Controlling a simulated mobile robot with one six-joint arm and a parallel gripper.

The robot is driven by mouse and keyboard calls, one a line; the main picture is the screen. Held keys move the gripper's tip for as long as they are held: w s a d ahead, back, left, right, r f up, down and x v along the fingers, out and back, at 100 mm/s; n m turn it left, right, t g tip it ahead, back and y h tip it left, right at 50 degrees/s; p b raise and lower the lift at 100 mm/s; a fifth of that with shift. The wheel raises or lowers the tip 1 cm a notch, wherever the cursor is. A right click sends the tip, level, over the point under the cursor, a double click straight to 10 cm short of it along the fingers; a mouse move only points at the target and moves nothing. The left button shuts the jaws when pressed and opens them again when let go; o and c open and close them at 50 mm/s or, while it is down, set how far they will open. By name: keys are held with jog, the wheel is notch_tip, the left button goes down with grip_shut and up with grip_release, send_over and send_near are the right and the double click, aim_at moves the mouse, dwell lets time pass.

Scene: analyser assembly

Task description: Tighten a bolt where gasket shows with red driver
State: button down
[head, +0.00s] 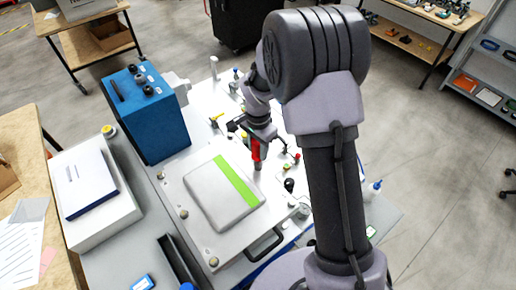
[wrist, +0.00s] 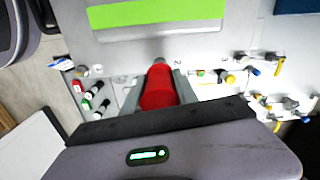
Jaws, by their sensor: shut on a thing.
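My gripper (head: 257,139) is shut on the red driver (head: 256,152), which it holds with the tip pointing down at the far right corner of the light plate (head: 199,231). In the wrist view the red driver (wrist: 158,90) sits between both fingers, its grey end beside a printed "2". I cannot tell whether the tip touches a bolt; that spot is hidden by the driver. Other bolts show at the plate's left side (head: 184,213) and near corner (head: 213,261). A gasket cannot be made out in either view.
A grey cover with a green strip (head: 235,181) lies on the plate. A blue box (head: 146,115) stands at the back left. Several small tools and coloured parts stand right of the driver. A black handle (head: 264,246) is at the plate's front.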

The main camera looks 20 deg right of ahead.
jog(key=shift+f+b, duration=0.6)
jog(key=shift+f, duration=0.05)
jog(key=c, duration=1.6)
grip_release()
jog(key=shift+c, duration=0.2)
grip_shut()
